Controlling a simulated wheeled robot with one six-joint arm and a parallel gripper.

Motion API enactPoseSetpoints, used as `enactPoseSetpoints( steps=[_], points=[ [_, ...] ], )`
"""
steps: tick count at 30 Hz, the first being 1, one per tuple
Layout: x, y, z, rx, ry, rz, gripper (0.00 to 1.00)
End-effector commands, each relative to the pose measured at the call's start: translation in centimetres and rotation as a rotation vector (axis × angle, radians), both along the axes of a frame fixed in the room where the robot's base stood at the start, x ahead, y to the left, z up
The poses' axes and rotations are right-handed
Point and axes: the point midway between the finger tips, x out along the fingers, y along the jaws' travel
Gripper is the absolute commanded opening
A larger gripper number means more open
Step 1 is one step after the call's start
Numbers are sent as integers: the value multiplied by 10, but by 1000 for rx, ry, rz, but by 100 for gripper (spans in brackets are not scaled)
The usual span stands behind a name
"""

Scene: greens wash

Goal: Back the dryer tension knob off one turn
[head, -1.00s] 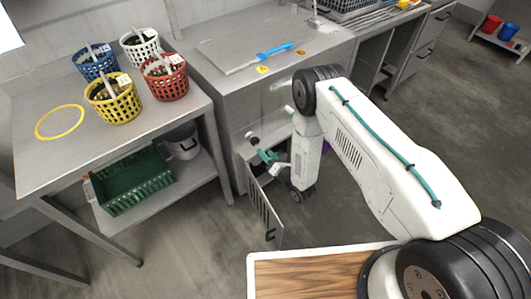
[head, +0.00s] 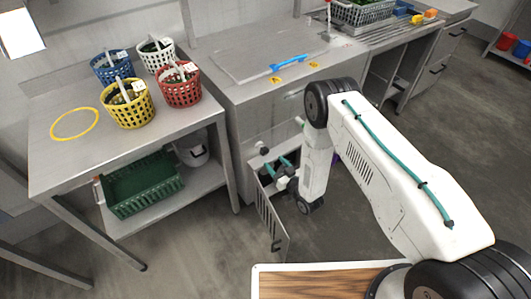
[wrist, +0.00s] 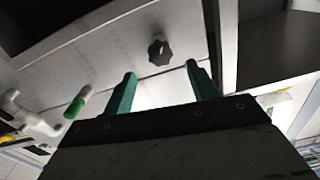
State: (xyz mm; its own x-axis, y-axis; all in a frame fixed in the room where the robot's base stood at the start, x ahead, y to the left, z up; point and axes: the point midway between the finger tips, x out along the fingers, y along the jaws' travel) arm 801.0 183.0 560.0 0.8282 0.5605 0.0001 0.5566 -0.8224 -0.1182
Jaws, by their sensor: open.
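In the head view a small dark knob (head: 264,151) shows on the front of the steel unit, just left of my gripper. My gripper (wrist: 160,85) has two green fingers spread wide with nothing between them. It also shows in the head view (head: 277,167), low in front of the unit, apart from the knob.
A slotted door (head: 271,217) stands open below my gripper. A white fitting with a green end (wrist: 76,108) is left of the fingers. The left table (head: 50,165) carries several baskets; a green crate (head: 140,186) is on its lower shelf.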

Motion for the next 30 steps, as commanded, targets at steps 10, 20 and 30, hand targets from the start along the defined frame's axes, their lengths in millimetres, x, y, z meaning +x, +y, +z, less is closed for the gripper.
enactPoseSetpoints(
  steps=[10,20,30],
  points=[
    [14,10,0,153,102,2,58],
    [55,38,0,151,100,1,58],
    [65,44,0,150,101,0,58]
  ],
)
